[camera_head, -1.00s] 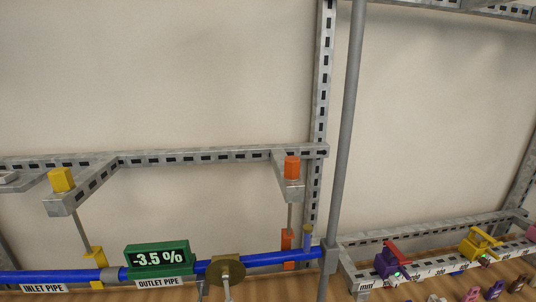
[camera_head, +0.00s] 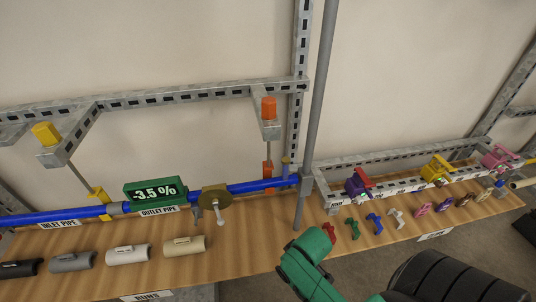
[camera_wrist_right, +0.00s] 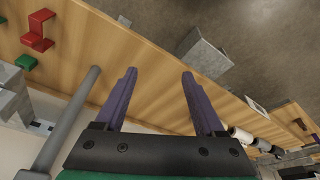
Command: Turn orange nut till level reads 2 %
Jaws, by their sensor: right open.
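The orange nut (camera_head: 268,107) sits on top of a grey bracket in the head view, with a rod below it leading to an orange clamp (camera_head: 268,175) at the blue pipe (camera_head: 245,187). The green level display (camera_head: 155,194) reads -3.5 %; its minus sign is partly unclear now. My right gripper (camera_wrist_right: 158,78) is open and empty in the right wrist view, its two purple fingers apart over the wooden table. A green part of my arm shows at the bottom of the head view, below and right of the nut. My left gripper is not in view.
A yellow nut (camera_head: 46,133) sits on the left bracket. A grey vertical pole (camera_head: 318,95) stands right of the orange nut. Several sleeves (camera_head: 127,254) and small coloured clips (camera_head: 374,223) lie on the wooden table (camera_head: 235,255). A rail with coloured clamps (camera_head: 436,168) runs at right.

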